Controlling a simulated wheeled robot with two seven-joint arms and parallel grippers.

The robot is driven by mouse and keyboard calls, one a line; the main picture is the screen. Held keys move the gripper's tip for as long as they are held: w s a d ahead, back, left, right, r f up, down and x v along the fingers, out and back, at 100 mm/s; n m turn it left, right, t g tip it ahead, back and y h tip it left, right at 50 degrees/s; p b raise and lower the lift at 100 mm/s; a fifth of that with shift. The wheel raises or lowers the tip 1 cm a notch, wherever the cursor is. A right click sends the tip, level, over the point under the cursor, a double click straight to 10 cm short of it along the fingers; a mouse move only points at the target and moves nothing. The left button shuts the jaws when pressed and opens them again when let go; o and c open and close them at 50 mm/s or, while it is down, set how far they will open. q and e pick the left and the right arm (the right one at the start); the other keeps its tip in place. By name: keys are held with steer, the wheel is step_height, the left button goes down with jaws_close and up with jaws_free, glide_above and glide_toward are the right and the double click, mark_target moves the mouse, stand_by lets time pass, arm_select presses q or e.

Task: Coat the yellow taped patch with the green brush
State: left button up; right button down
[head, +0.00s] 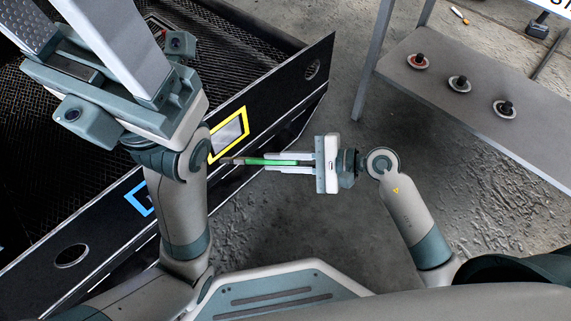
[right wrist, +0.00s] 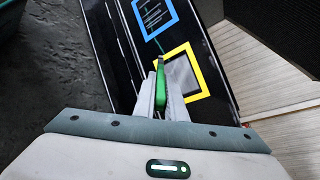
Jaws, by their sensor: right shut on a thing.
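The yellow taped patch (head: 241,116) is a yellow frame around a grey area on the black side panel; it also shows in the right wrist view (right wrist: 204,82). My right gripper (head: 268,162) is shut on the green brush (head: 256,162), which points left at the panel. The brush tip lies near the patch's lower edge in the head view and overlaps its left border in the right wrist view (right wrist: 160,88). I cannot tell whether it touches. My left gripper (head: 70,30) is raised at the upper left, fingers apart, their tips outside the picture.
A blue taped frame (head: 138,203) is on the same panel, partly behind my left arm. The black enclosure (head: 290,95) has a mesh interior. A grey bench (head: 480,115) at right carries three round knobs. Bare floor lies between bench and enclosure.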

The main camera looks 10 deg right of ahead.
steer(key=shift+w+a, duration=0.55)
steer(key=shift+w, duration=0.25)
steer(key=shift+w, duration=0.1)
steer(key=shift+w+a, duration=0.4)
steer(key=shift+w, duration=0.1)
stand_by(0.5)
steer(key=shift+w+d+b, duration=0.25)
steer(key=shift+d+b, duration=0.2)
steer(key=shift+d, duration=0.05)
